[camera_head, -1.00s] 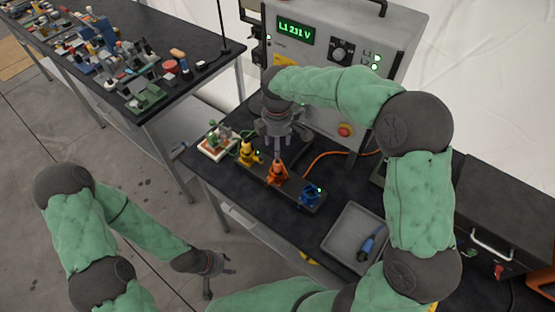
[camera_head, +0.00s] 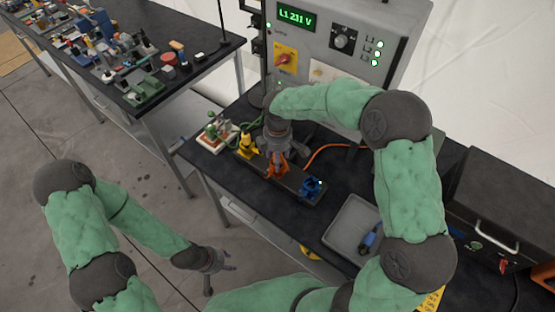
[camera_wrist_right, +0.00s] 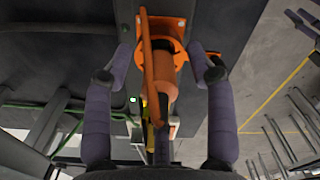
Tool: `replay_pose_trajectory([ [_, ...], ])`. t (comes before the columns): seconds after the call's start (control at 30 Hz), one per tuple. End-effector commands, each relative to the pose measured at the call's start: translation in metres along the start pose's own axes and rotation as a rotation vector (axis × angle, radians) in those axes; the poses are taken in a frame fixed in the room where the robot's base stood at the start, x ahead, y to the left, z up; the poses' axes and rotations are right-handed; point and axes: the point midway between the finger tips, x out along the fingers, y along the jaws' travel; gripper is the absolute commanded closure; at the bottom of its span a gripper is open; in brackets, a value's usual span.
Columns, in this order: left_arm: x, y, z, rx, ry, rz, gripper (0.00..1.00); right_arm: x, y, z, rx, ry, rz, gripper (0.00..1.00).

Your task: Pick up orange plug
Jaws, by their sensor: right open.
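The orange plug (camera_head: 276,171) stands in the dark socket strip on the bench, and an orange cable runs off to its right. My right gripper (camera_head: 277,153) points down from above onto the plug. In the right wrist view the orange plug (camera_wrist_right: 162,85) lies between the two spread fingers of my right gripper (camera_wrist_right: 161,55), with gaps on both sides. The right gripper is open. My left gripper (camera_head: 218,269) hangs over the floor at the lower left, with its fingers apart and empty.
A yellow plug (camera_head: 247,146) and a blue plug (camera_head: 311,187) stand on either side in the strip. A grey tray (camera_head: 337,237) holds another blue connector (camera_head: 369,238). A power unit (camera_head: 352,20) stands behind. A cluttered second table (camera_head: 205,80) is at upper left.

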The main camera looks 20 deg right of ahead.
Motion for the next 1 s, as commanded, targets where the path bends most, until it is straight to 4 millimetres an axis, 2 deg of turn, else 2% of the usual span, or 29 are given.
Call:
replay_pose_trajectory([
  [0.1,-0.001,0.0,0.0,0.0,0.0,0.0,0.6,-0.001,0.0,0.0,0.0,0.0,0.001,0.44],
  [0.17,-0.001,0.0,0.0,0.0,0.0,0.0,0.6,-0.001,0.0,0.0,0.0,0.0,0.001,0.58],
  [0.3,-0.001,0.0,0.0,0.0,0.0,0.0,0.6,-0.001,0.0,0.0,0.0,0.0,0.001,0.97],
  [0.33,-0.001,0.0,0.0,0.0,0.0,0.0,0.6,-0.001,0.0,0.0,0.0,0.001,0.001,1.0],
  [0.77,-0.001,0.0,0.0,0.0,0.0,0.0,0.6,-0.004,0.001,0.0,0.0,0.001,0.002,1.0],
  [1.0,-0.006,0.002,0.0,0.0,0.0,0.0,0.6,-0.025,0.002,-0.001,0.0,0.001,0.006,1.0],
])
